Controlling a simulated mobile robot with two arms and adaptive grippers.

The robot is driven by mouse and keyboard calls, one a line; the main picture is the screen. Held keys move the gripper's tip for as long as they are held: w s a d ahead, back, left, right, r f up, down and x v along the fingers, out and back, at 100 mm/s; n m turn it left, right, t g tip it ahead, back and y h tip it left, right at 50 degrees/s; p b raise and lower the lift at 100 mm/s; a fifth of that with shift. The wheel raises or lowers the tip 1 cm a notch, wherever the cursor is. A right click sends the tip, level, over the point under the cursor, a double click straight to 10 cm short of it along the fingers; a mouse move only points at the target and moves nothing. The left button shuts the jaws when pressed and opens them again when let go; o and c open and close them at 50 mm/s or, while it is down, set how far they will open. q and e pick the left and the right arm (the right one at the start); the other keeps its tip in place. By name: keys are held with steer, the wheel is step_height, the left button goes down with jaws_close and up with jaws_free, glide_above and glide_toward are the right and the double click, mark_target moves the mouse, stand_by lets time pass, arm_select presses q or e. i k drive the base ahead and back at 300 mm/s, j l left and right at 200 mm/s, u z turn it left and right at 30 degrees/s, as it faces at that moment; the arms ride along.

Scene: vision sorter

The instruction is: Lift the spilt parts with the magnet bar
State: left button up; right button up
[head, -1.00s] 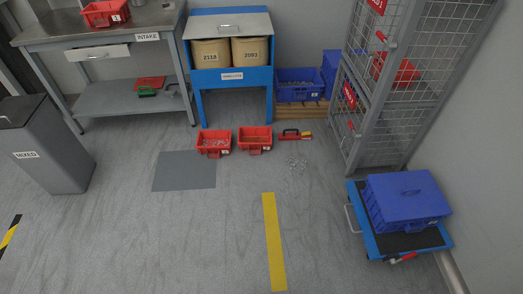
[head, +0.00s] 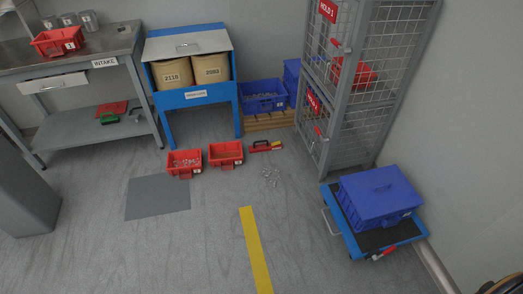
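The spilt parts (head: 270,176) lie as a small scatter of shiny pieces on the grey floor in the head view, left of the wire cage. A red bar with a dark handle and a yellow end, which looks like the magnet bar (head: 265,147), lies on the floor just behind them. Two red bins stand left of it. The left bin (head: 184,163) holds small metal parts. The right bin (head: 225,154) looks empty or nearly so. Neither of my grippers shows in the view.
A blue cart (head: 335,218) with a lidded blue crate (head: 379,195) stands at the right, beside the wire cage (head: 345,110). A workbench (head: 110,45) and a blue stand (head: 157,103) with two sacks are behind. The floor in front, with a grey mat (head: 158,197) and yellow stripe (head: 255,250), is clear.

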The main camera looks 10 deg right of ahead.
mark_target(254, 149)
steer(key=i+z, duration=0.15)
steer(key=z, duration=0.35)
steer(key=i+z, duration=0.15)
steer(key=z, duration=0.3)
steer(key=i+j+z, duration=0.2)
steer(key=i+j, duration=0.15)
steer(key=i+j+z, duration=0.2)
steer(key=i+j, duration=0.2)
steer(key=i+j+z, duration=0.2)
steer(key=j, duration=0.25)
steer(key=i+j+z, duration=0.15)
steer(key=i+j, duration=0.25)
steer(key=j, duration=0.1)
